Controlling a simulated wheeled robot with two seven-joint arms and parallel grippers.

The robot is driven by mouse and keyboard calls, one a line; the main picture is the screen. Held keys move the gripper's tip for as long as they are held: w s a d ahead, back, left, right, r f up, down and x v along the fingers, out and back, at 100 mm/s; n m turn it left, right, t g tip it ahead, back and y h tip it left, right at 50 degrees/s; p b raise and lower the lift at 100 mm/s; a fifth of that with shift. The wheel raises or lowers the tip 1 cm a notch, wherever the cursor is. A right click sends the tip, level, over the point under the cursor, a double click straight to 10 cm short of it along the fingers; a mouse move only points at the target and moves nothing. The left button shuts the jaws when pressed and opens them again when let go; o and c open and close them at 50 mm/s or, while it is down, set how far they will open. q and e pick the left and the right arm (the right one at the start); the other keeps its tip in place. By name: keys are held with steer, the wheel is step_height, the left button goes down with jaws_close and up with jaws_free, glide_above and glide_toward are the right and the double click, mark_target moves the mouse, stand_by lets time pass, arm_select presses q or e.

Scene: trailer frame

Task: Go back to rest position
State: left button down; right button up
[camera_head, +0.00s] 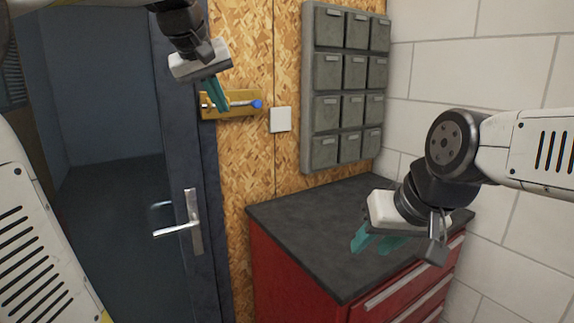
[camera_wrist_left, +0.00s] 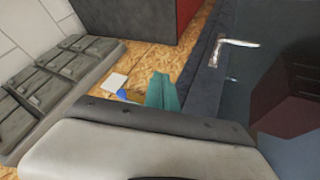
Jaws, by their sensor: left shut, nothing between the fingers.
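My left gripper (camera_head: 216,106) is at the upper left of the head view, its teal fingers pointing down in front of the chipboard wall. Its fingers are together and empty; they also show in the left wrist view (camera_wrist_left: 163,93). It appears close to a yellow holder (camera_head: 236,110) with a blue-tipped tool (camera_head: 254,104), overlapping it in the picture; I cannot tell whether they touch. My right gripper (camera_head: 376,243) is at the right, over the dark top of the red cabinet. Its two teal fingers are apart with nothing seen between them.
The red drawer cabinet (camera_head: 285,266) stands in the corner, its top bare. A grey rack of bins (camera_head: 341,107) and a white switch plate (camera_head: 281,119) are on the wall. A dark door (camera_head: 180,150) with a metal handle (camera_head: 192,228) is at left, beside a dim space.

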arm_select(q)
steer(key=s+d+f+m+g, duration=0.1)
steer(key=s+f+m, duration=0.3)
steer(key=s+f, duration=1.6)
steer(key=shift+s+d+f, duration=0.3)
steer(key=shift+s+f, duration=0.05)
steer(key=shift+f, duration=0.55)
